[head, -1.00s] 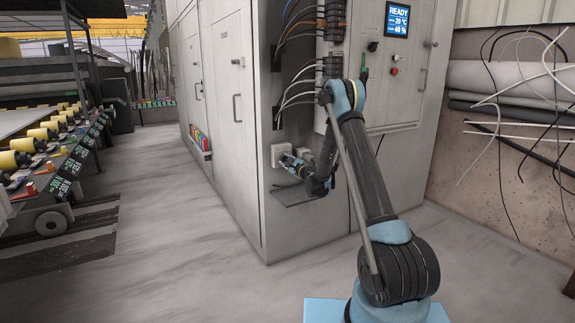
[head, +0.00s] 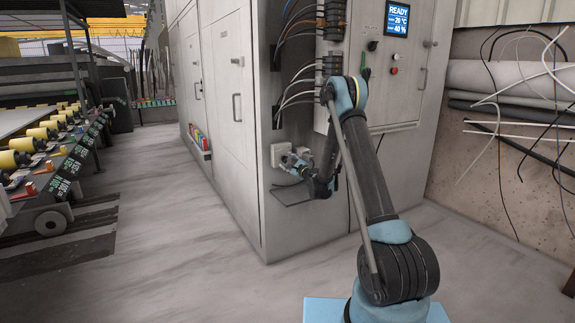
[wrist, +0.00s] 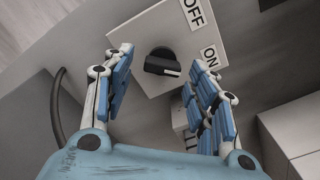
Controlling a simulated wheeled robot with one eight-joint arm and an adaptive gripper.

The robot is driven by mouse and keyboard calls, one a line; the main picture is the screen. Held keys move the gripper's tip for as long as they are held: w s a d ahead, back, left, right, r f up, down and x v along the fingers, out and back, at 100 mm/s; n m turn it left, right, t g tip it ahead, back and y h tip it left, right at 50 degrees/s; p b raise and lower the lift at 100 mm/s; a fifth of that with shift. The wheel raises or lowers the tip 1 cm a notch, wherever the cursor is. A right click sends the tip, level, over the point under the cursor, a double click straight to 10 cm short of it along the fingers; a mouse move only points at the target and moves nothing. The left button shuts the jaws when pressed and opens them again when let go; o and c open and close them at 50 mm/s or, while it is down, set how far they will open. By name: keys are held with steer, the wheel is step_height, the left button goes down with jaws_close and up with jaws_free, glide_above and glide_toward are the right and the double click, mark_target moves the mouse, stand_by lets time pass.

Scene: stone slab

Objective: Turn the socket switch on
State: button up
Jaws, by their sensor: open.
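The socket switch is a black rotary knob (wrist: 163,63) on a square white plate (wrist: 150,27) in the wrist view. The plate carries an OFF label (wrist: 193,13) and an ON label (wrist: 210,55). A white mark shows at the knob's lower right end, on the side nearer ON than OFF. My gripper (wrist: 160,66) is open, with one blue-padded finger to each side of the knob, apparently not touching it. In the head view the plate (head: 279,153) is on the cabinet's lower side, with my gripper (head: 289,161) in front; the knob is hidden there.
The grey cabinet (head: 232,170) fills the middle. A second white box (head: 304,152) is beside the plate, and a small dark shelf (head: 292,195) sits below. Cables (head: 296,92) hang above. The floor (head: 180,250) at left is clear.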

steer(key=v, duration=0.9)
steer(key=shift+s+d, duration=0.15)
steer(key=shift+d, duration=0.05)
stand_by(0.3)
steer(key=s+r+n+g, duration=0.3)
steer(key=s+r+n, duration=0.3)
steer(key=s+r, duration=0.25)
steer(key=s+d+r+n+g+h, duration=0.1)
steer(key=s+d+r+n+g, duration=0.15)
steer(key=s, duration=0.45)
steer(key=s+d+r+n+g, duration=0.1)
steer(key=s+d+r+n, duration=0.1)
steer(key=s+d+n, duration=0.3)
steer(key=s+d+f+n+g+h, duration=0.2)
steer(key=s+d, duration=0.4)
steer(key=s, duration=0.6)
steer(key=s+d+f+n+g+h, duration=0.2)
steer(key=s+d+f+h, duration=0.2)
steer(key=s, duration=0.9)
steer(key=s+d+f+n+g+h, duration=0.2)
steer(key=s+d, duration=0.5)
steer(key=s, duration=0.6)
step_height(320, 180, down, 3)
steer(key=shift+s+d+r+h, duration=0.2)
steer(key=shift+s+d+h, duration=0.1)
steer(key=shift+h, duration=0.2)
